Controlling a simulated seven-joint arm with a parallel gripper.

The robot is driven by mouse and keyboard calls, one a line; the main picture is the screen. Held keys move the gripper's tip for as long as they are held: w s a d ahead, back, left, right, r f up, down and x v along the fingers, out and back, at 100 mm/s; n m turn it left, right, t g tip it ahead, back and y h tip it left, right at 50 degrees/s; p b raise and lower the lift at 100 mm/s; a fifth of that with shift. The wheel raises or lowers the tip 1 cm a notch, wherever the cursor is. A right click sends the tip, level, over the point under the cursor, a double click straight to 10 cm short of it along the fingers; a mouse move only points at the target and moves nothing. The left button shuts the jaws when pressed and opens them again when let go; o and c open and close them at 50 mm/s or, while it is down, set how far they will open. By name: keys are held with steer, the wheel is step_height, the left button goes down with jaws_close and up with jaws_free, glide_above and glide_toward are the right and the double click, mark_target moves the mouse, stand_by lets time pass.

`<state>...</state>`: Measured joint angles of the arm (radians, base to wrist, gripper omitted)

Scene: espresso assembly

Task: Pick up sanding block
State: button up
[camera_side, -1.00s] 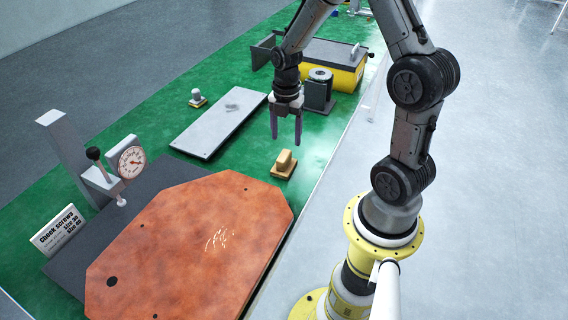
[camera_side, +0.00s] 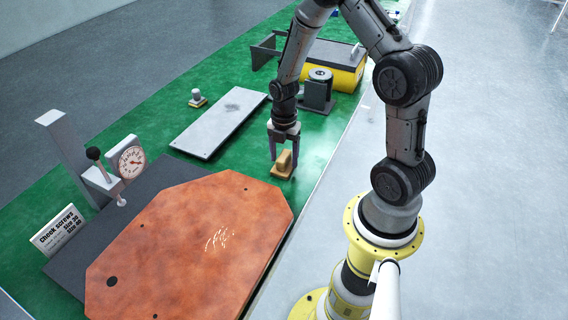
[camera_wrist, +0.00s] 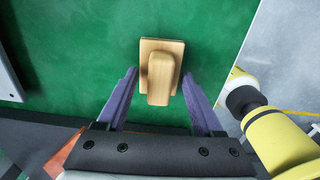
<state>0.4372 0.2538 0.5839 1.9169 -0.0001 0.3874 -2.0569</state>
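The sanding block (camera_side: 284,163) is a small tan wooden block with a raised handle, lying on the green mat beside the orange plate. In the wrist view the sanding block (camera_wrist: 161,70) shows its handle between the finger lines, with its base beyond the fingertips. My gripper (camera_side: 283,158) is open just above the block, one finger to each side of the handle in the side view. In the wrist view my gripper (camera_wrist: 159,80) has purple-grey fingers spread wide, with a green gap between each finger and the handle. Neither finger appears to touch it.
An orange octagonal plate (camera_side: 190,240) lies close by at the front left. A grey flat slab (camera_side: 220,123), a dark cylindrical holder (camera_side: 318,92) and a yellow box (camera_side: 335,65) stand farther back. A dial gauge stand (camera_side: 131,161) is at left. Green mat around the block is clear.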

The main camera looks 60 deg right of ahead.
mark_target(283, 154)
jaws_close()
steer(key=shift+r, duration=0.1)
steer(key=shift+r, duration=0.4)
step_height(283, 154, up, 2)
steer(key=shift+w+r, duration=0.1)
steer(key=shift+r, duration=0.05)
steer(key=s+a+r, duration=0.6)
steer(key=s+r, duration=0.3)
steer(key=s, duration=0.4)
steer(key=shift+r, duration=0.4)
